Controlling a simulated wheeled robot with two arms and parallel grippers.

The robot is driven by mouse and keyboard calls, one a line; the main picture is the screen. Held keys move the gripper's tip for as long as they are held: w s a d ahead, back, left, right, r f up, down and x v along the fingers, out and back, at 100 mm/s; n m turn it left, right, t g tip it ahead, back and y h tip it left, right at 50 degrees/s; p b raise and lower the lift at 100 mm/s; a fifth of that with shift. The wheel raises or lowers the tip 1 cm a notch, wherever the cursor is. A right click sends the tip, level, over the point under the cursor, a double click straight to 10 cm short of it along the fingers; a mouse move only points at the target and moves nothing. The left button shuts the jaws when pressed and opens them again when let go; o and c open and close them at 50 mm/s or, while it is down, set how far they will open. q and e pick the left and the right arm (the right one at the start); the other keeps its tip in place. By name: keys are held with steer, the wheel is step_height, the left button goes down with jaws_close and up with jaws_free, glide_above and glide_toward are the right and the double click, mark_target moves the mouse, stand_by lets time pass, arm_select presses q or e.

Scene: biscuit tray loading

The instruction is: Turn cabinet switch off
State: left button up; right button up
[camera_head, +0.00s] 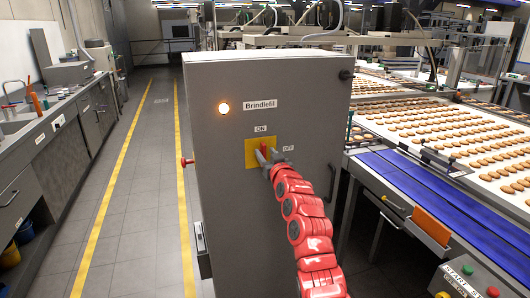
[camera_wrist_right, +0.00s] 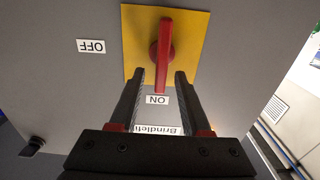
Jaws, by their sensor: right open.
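The grey cabinet (camera_head: 225,190) stands in front of me, labelled Brindlefil, with a lit orange lamp (camera_head: 223,108). Its red switch handle sits on a yellow plate (camera_head: 249,154). In the right wrist view the red handle (camera_wrist_right: 165,50) points at the ON label (camera_wrist_right: 158,99); the OFF label (camera_wrist_right: 91,46) is off to one side. My right gripper (camera_head: 264,156) is open at the plate. In the wrist view its fingers (camera_wrist_right: 160,76) appear on either side of the handle's end; I cannot tell whether they touch it. My left gripper is out of view.
A red button (camera_head: 186,161) sticks out from the cabinet's left side. A conveyor with biscuits (camera_head: 440,125) and a blue belt (camera_head: 425,185) runs on the right. A sink counter (camera_head: 50,120) lines the left. The marked aisle (camera_head: 140,180) between is clear.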

steer(key=shift+w+a+r, duration=0.1)
steer(key=shift+w+a, duration=0.15)
steer(key=shift+w, duration=0.2)
jaws_close()
